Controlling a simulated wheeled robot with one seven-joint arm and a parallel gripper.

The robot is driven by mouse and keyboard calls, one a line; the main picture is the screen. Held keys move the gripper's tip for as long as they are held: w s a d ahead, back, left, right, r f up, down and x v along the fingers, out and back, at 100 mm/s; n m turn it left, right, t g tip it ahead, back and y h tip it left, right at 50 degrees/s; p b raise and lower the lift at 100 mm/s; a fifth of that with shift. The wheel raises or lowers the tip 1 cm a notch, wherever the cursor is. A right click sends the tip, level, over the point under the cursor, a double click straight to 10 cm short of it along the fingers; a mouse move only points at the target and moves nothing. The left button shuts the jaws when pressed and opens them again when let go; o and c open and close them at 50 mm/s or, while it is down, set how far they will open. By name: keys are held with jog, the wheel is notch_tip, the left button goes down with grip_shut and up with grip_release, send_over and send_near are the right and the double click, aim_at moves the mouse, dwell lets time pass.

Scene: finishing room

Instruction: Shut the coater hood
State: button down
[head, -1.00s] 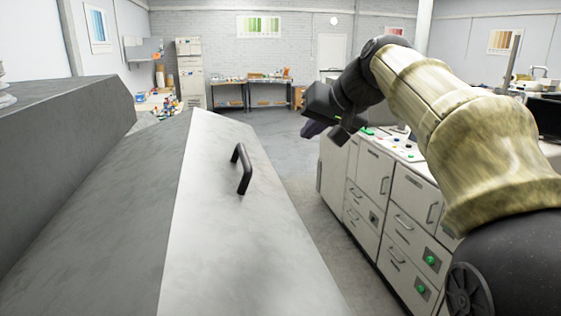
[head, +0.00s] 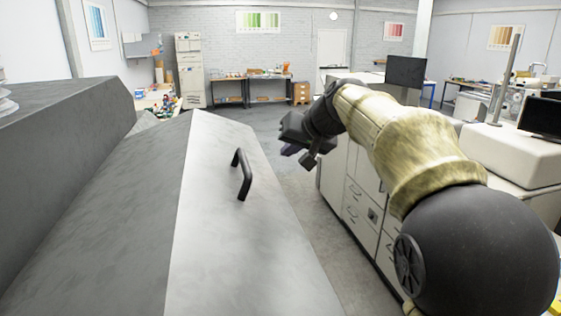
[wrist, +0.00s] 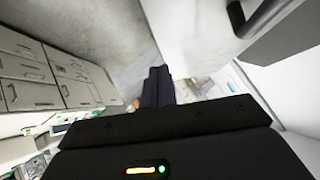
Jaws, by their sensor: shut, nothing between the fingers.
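The coater hood (head: 225,240) is a large grey and white sloped cover that fills the left and lower middle of the head view. A black bar handle (head: 242,174) stands on its light face. My gripper (head: 291,150) is to the right of the handle and apart from it, over the aisle. Its dark fingers are together and empty. In the wrist view the fingers (wrist: 158,85) point away over the grey floor, and part of the handle (wrist: 237,17) shows at the top right. Whether the hood is fully down cannot be told.
White cabinets (head: 352,190) with drawers stand to the right, close beyond my arm. A strip of grey floor (head: 318,215) lies between the hood and the cabinets. Tables (head: 250,88) stand far off at the back wall.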

aim_at(273, 172)
jog(key=f, duration=0.1)
jog(key=a+f, duration=0.1)
jog(key=f, duration=0.1)
jog(key=a+f+p, duration=0.1)
jog(key=shift+w+f, duration=0.15)
jog(key=shift+w, duration=0.05)
jog(key=shift+w+a+f, duration=0.1)
jog(key=shift+a+f, duration=0.05)
jog(key=shift+f, duration=0.05)
